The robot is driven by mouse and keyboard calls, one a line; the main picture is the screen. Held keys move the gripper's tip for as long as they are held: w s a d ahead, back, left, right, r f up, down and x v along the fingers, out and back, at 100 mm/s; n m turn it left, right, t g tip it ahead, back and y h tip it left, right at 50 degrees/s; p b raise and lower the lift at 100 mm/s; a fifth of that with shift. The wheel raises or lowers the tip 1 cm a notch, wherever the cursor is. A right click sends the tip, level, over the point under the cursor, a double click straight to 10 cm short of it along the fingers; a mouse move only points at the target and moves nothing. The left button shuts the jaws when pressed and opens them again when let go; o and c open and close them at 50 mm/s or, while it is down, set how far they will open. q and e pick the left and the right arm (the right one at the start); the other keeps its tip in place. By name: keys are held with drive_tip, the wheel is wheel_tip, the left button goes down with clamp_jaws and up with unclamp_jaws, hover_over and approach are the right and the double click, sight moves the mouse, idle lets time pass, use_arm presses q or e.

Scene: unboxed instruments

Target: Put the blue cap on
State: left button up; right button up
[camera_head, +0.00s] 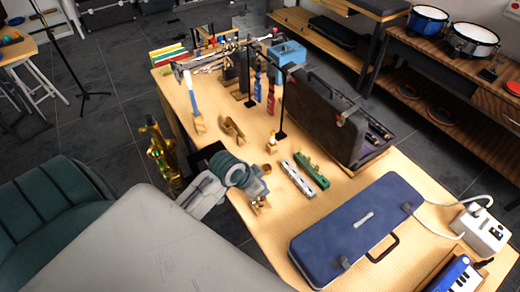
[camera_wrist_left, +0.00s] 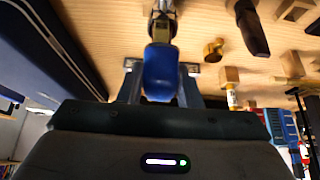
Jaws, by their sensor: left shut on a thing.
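My left gripper (camera_head: 264,186) comes in over the near left part of the table. It is shut on a rounded blue cap (camera_wrist_left: 160,74), which sits between the two fingers in the left wrist view. Just beyond the cap is a slim part with brass and dark sections (camera_wrist_left: 162,28), in line with it. I cannot tell whether the cap touches it. In the head view a small wooden and brass stand (camera_head: 261,204) shows beneath the gripper, and the cap itself is not clearly visible. My right gripper is not in view.
A blue case (camera_head: 340,226) lies to the right. Silver (camera_head: 297,180) and green (camera_head: 311,171) harmonicas lie between it and the gripper. A dark open case (camera_head: 318,112) stands behind them. Small wooden stands (camera_head: 199,124) are farther back. A brass instrument (camera_head: 161,152) stands left of the table.

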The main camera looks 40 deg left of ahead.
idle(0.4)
use_arm(q)
drive_tip(key=shift+f, duration=0.75)
drive_tip(key=shift+f+b, duration=0.55)
drive_tip(key=shift+f, duration=0.45)
idle(0.5)
idle(0.4)
drive_tip(key=o, duration=1.1)
drive_tip(key=shift+c, duration=0.4)
drive_tip(key=shift+r, duration=0.1)
